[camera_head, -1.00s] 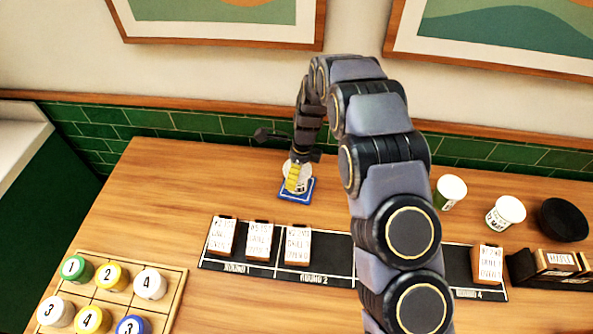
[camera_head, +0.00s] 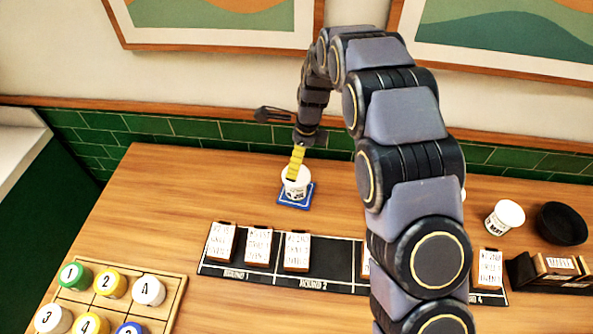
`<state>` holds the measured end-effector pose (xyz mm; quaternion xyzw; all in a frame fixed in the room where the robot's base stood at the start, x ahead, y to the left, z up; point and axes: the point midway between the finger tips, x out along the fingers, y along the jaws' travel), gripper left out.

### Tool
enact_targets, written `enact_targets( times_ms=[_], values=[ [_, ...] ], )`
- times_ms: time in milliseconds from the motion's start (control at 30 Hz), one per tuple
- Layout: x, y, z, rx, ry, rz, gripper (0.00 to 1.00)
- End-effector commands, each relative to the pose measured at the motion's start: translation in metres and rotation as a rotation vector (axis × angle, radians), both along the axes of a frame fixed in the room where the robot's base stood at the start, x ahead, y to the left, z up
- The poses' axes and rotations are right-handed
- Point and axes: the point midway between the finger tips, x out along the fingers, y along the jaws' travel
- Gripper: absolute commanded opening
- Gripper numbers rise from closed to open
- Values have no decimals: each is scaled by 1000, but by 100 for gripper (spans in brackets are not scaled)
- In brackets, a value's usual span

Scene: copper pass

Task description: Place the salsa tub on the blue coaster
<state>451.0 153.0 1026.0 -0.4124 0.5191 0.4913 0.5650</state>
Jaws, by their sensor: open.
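A white tub (camera_head: 295,187) with dark print stands upright on the blue coaster (camera_head: 298,206) at the back of the table. Its label is too small to read, so I cannot tell for sure that it is the salsa tub. My gripper (camera_head: 297,164) is open above the tub, with a yellow finger part overlapping the tub's rim in this view. Whether it touches the tub I cannot tell.
A black mat (camera_head: 335,268) with several cards lies in front. A wooden grid tray (camera_head: 175,283) holds numbered lids at the lower left. Another white tub (camera_head: 505,217), a black bowl (camera_head: 562,223) and a dark card holder (camera_head: 525,270) stand at the right.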

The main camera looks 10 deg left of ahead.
Motion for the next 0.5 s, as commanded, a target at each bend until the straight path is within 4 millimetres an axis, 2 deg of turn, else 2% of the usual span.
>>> enact_targets(
  times_ms=[33, 200, 333, 500],
  values=[
    [2, -1, 11, 1, -6, -2, 100],
    [2, -4, 36, 1, -3, -1, 100],
    [2, -6, 44, 2, -2, -2, 100],
    [1, -6, 46, 1, 0, -1, 100]
  ],
)
